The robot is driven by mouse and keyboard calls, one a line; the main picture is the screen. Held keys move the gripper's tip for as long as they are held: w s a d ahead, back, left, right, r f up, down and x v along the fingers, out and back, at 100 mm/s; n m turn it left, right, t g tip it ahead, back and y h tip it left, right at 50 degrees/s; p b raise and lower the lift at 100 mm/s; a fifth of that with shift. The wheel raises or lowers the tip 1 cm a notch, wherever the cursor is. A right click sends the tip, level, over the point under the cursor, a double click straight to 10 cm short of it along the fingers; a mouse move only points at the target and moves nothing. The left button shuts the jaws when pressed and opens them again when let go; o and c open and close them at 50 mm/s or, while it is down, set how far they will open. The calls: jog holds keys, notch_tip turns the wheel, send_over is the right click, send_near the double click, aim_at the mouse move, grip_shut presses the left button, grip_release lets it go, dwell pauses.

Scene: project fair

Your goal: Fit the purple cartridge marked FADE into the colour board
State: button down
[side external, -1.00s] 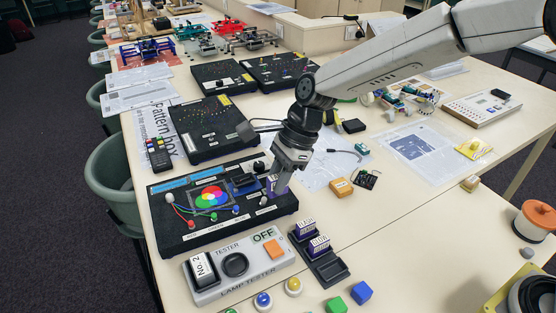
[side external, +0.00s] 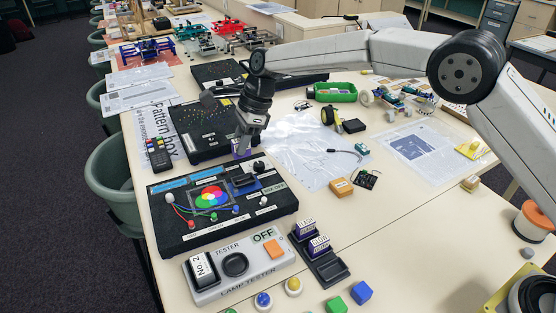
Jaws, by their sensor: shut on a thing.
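The colour board (side external: 172,240) is a black panel with red, green and blue overlapping circles, coloured wires and a blue part near its far right. My gripper (side external: 243,152) is shut on a purple cartridge (side external: 240,156), held just beyond the board's far edge. In the picture it shows between the colour board and the black board behind. The fingers cover much of the cartridge, and its marking cannot be read. I cannot tell its exact height.
A black holder (side external: 332,270) with two upright purple-and-white cartridges (side external: 318,246) and an empty place stands front right. The lamp tester (side external: 235,290) is in front of the colour board. A black panel (side external: 190,128) lies behind. Coloured buttons and blocks lie at the front.

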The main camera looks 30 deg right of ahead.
jog(key=shift+w, duration=0.45)
jog(key=shift+f, duration=0.25)
jog(key=shift+f, duration=3.25)
jog(key=shift+f, duration=0.95)
jog(key=shift+c, duration=0.3)
grip_release()
jog(key=shift+r, duration=0.15)
jog(key=shift+r, duration=3.4)
jog(key=shift+d, duration=0.1)
